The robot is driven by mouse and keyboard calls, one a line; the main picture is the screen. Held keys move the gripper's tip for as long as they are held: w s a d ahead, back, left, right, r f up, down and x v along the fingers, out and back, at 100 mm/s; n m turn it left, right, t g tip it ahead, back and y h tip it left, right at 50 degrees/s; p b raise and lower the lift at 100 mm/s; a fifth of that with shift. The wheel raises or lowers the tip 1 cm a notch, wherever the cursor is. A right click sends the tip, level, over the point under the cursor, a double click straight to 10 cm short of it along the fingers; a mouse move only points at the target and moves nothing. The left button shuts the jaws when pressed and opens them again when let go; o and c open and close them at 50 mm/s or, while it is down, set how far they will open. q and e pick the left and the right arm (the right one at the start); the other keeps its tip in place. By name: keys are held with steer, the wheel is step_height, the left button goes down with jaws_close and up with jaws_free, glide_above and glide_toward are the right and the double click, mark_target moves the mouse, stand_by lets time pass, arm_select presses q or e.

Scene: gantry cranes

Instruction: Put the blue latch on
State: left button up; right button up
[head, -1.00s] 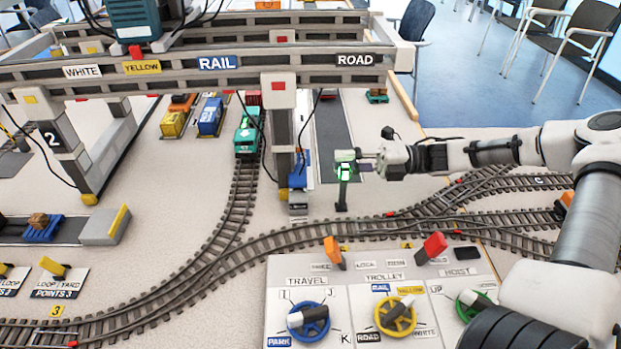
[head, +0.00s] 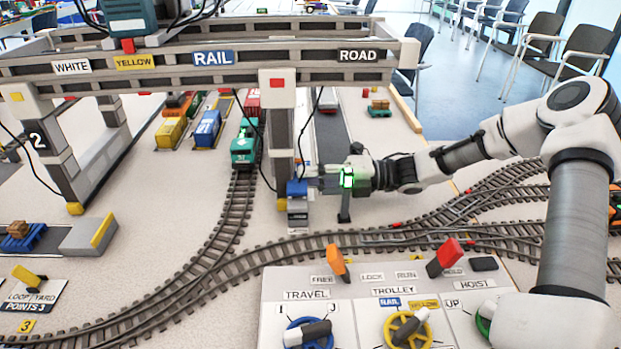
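The blue latch (head: 297,188) is a small blue block low on the front right leg of the grey gantry crane, just above a grey foot. My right gripper (head: 314,181) comes in from the right and its fingertips are at the latch's right side. The fingers are small and seen side-on, so I cannot tell whether they touch the latch or how far apart they are. My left gripper is not in view.
The crane beam (head: 200,68) spans above the latch. A control panel (head: 375,300) with levers and knobs stands in front. Tracks (head: 235,215) curve between panel and crane. A teal locomotive (head: 244,150) stands left of the leg. A dark post (head: 345,208) stands below the gripper.

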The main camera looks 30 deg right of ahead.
jaws_close()
steer(key=shift+m+p, duration=0.7)
steer(key=shift+p, duration=0.3)
steer(key=shift+f, duration=0.3)
steer(key=shift+d+f+m, duration=0.1)
steer(key=shift+m, duration=0.2)
steer(key=shift+o, duration=1.7)
jaws_free()
